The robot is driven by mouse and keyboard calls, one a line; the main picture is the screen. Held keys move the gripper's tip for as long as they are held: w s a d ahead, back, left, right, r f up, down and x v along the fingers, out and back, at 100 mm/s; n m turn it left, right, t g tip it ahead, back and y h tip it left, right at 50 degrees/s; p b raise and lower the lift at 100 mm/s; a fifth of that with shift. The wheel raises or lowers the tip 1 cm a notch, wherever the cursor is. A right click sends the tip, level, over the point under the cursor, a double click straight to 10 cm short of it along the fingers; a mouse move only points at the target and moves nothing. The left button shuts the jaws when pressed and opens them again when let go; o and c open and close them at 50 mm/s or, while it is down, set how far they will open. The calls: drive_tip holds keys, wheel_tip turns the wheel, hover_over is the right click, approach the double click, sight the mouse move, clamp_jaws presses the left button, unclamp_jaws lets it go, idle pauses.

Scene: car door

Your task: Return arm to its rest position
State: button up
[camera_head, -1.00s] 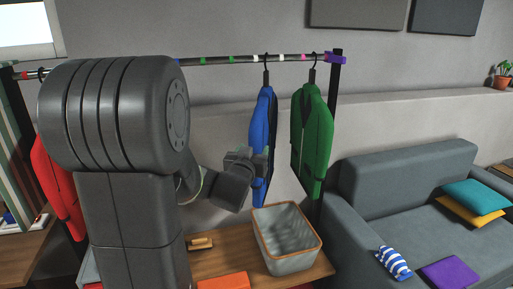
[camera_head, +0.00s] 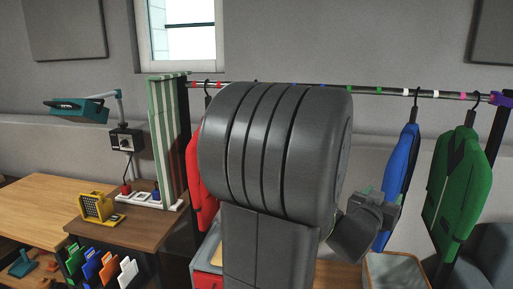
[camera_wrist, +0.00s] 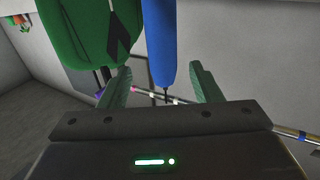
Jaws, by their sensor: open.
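My gripper (camera_wrist: 160,88) is open and empty in the wrist view, its two green fingers spread apart. Beyond the fingers, a green jacket (camera_wrist: 85,35) and a blue garment (camera_wrist: 160,40) hang from the rail and appear upside down. In the head view my arm is folded in the middle of the picture and hides part of the rail. The gripper end is partly visible at the right of the arm, just in front of the blue garment (camera_head: 398,185). The green jacket (camera_head: 458,190) hangs further right. I cannot tell whether the gripper touches the blue garment.
A clothes rail (camera_head: 390,91) runs behind my arm, with a red garment (camera_head: 203,180) partly hidden. A grey basket (camera_head: 395,273) stands below the blue garment. At left are a teal lamp (camera_head: 80,108), a brown desk (camera_head: 130,225) and several coloured folders (camera_head: 102,265).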

sight(395, 177)
drive_tip(key=p+x, duration=0.2)
drive_tip(key=x, duration=1)
drive_tip(key=shift+w+d, duration=0.3)
drive_tip(key=shift+p, duration=0.45)
drive_tip(key=shift+r, duration=0.15)
